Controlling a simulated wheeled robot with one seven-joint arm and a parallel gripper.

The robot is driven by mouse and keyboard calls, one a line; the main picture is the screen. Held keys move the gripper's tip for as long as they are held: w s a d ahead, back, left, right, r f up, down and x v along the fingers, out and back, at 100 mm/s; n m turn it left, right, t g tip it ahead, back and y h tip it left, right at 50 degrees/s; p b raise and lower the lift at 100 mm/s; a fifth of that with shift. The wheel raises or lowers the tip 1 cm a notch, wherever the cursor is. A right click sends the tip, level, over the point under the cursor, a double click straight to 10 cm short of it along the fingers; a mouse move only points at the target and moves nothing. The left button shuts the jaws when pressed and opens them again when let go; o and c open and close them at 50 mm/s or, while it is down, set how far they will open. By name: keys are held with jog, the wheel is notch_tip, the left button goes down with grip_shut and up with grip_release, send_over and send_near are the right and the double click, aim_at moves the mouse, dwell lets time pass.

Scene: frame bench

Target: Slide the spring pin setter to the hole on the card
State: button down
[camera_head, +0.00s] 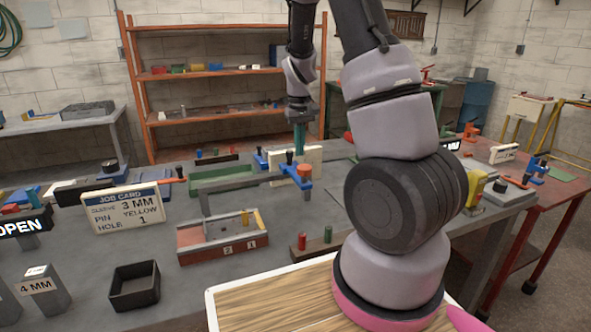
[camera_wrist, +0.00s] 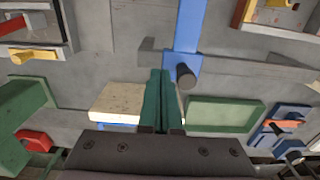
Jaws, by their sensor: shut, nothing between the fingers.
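The job card (camera_head: 125,205) reads sleeve 3 MM, pin yellow, hole 1. A blue piece with a dark knob (camera_head: 289,157) sits at a grey rail in the middle of the bench; it looks like the setter, but I cannot be sure. In the wrist view a blue bar (camera_wrist: 188,30) with a dark round knob lies across the rail. A red-sided fixture marked 2 and 1 (camera_head: 222,249) stands in front; its holes are too small to make out. My gripper (camera_head: 299,140) is shut and empty above the bench; its green fingers (camera_wrist: 161,92) appear just left of the knob.
A cream block (camera_wrist: 117,102) and a green tray (camera_wrist: 225,115) flank my fingers in the wrist view. A black open bin (camera_head: 134,287), a 4 MM post (camera_head: 42,288) and red and green pegs (camera_head: 302,241) stand near the front.

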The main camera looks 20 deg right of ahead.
jog(key=shift+a, duration=8.85)
jog(key=shift+d, duration=0.8)
jog(key=shift+r, duration=0.1)
notch_tip(320, 180, up, 7)
